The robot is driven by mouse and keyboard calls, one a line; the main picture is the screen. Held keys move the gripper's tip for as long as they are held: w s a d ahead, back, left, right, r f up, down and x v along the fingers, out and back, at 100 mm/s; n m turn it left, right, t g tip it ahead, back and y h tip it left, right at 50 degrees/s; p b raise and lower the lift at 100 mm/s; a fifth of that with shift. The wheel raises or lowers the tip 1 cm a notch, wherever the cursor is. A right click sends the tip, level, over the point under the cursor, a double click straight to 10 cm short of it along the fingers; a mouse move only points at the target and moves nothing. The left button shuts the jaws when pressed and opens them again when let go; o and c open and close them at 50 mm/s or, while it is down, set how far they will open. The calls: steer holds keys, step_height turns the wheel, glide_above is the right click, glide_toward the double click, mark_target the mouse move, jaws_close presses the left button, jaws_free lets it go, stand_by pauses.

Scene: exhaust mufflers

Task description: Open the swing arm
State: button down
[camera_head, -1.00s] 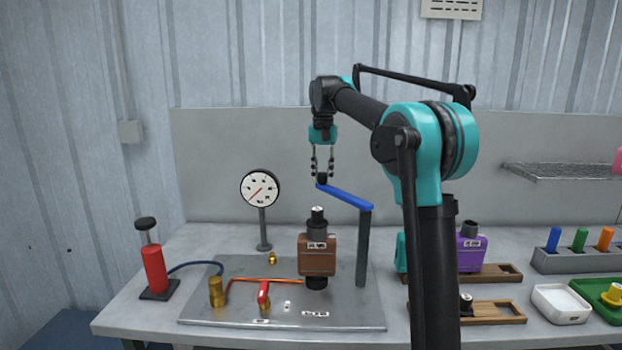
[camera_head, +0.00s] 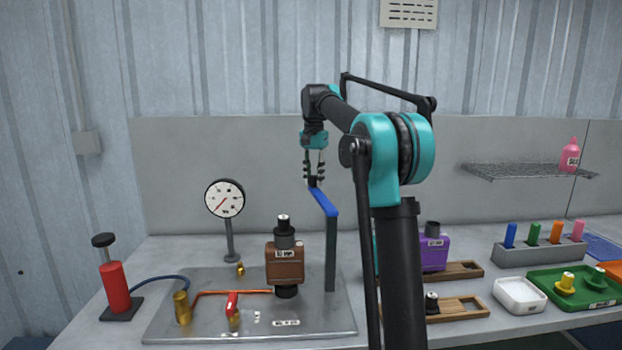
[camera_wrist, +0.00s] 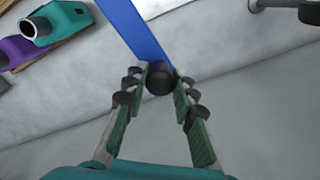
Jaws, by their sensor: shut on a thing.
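The swing arm (camera_head: 324,201) is a blue bar on top of a dark upright post (camera_head: 331,255) that stands at the right of a metal plate. The bar points away toward the back wall, clear of the brown muffler (camera_head: 285,264). My gripper (camera_head: 314,181) is at the bar's free end. In the wrist view, my gripper (camera_wrist: 160,84) is shut on the round black knob (camera_wrist: 159,79) at the end of the blue bar (camera_wrist: 137,32). The brown muffler stands upright on the plate, left of the post.
A dial gauge (camera_head: 224,198), a red pump (camera_head: 116,286) and a red-handled valve (camera_head: 232,303) are at the left. A purple muffler (camera_head: 434,252), a white tray (camera_head: 519,295) and a green tray (camera_head: 545,285) lie to the right. A wire shelf (camera_head: 529,172) hangs at the back wall.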

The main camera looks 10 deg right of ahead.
steer(key=c, duration=1.2)
jaws_free()
step_height(320, 180, up, 12)
